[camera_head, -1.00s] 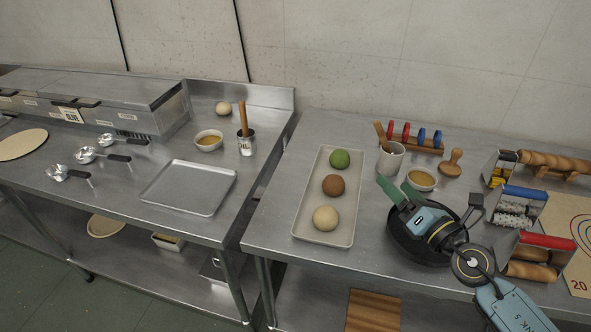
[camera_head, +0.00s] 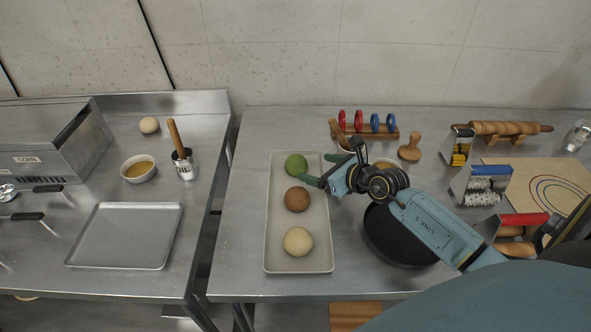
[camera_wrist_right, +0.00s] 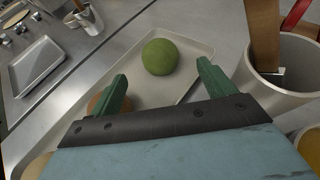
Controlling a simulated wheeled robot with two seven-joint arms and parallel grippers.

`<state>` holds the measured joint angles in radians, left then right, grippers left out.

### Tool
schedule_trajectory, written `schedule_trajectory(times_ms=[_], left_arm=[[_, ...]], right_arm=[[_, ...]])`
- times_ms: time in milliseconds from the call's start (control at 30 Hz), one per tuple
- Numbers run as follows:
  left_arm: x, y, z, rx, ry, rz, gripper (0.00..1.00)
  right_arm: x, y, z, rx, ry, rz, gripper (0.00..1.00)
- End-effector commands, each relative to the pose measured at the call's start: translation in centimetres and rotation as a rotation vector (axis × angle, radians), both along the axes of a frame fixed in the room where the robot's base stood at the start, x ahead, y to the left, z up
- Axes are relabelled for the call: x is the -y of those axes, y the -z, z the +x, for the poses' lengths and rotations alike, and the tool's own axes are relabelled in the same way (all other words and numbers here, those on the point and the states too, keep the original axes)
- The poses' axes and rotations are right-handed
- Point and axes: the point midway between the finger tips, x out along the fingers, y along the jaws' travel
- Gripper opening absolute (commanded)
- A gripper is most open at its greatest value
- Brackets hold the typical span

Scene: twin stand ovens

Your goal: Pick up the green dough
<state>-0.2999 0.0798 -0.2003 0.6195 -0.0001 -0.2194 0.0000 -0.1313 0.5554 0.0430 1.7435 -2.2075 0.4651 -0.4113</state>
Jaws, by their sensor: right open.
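The green dough (camera_head: 296,165) is a round ball at the far end of a pale rectangular tray (camera_head: 274,240) on the right table. Below it on the tray lie a brown dough ball (camera_head: 297,199) and a cream dough ball (camera_head: 298,241). My right gripper (camera_head: 318,171) is at the tray's right edge, close to the green dough and to its right. In the right wrist view the green dough (camera_wrist_right: 160,57) lies beyond and between the open green fingertips (camera_wrist_right: 162,80), with nothing held. The brown dough is partly hidden behind the left finger there. My left gripper is not in view.
A dark round pan (camera_head: 398,238) sits right of the tray under my right arm. A grey cup (camera_wrist_right: 277,80) with a wooden tool stands close to the right finger. A rack of red and blue rings (camera_head: 365,133) and a wooden stamp (camera_head: 410,149) stand behind.

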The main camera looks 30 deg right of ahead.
Motion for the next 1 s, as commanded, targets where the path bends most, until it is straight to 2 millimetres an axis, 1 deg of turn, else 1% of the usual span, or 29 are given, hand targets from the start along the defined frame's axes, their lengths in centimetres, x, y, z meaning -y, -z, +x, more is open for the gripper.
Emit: schedule_trajectory(times_ms=[33, 100, 267, 500, 600, 700, 900, 933, 1000], left_arm=[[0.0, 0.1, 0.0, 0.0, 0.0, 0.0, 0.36], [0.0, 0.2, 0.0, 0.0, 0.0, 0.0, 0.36], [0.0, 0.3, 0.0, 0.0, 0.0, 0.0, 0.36], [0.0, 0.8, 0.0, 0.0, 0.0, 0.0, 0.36], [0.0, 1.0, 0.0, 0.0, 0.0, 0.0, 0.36], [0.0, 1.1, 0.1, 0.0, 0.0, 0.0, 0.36], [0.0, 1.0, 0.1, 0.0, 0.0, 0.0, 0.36], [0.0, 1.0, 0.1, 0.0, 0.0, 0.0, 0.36], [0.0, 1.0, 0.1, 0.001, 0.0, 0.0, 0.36]], right_arm=[[-0.2, 0.3, 0.6, 0.001, 0.0, 0.001, 0.82], [-0.3, 0.5, 1.1, 0.001, 0.0, 0.001, 0.82], [-0.5, 0.8, 1.8, 0.0, -0.001, 0.001, 0.82], [-1.4, 2.3, 4.7, 0.002, 0.001, 0.002, 0.82], [-1.6, 2.7, 5.6, 0.001, -0.001, 0.002, 0.82], [-1.7, 2.8, 6.0, 0.0, -0.001, 0.001, 0.82], [-1.7, 2.8, 6.0, 0.0, -0.001, 0.001, 0.82], [-1.7, 2.8, 6.0, 0.0, -0.001, 0.001, 0.81], [-1.7, 2.8, 6.0, 0.0, -0.001, 0.001, 0.72]])
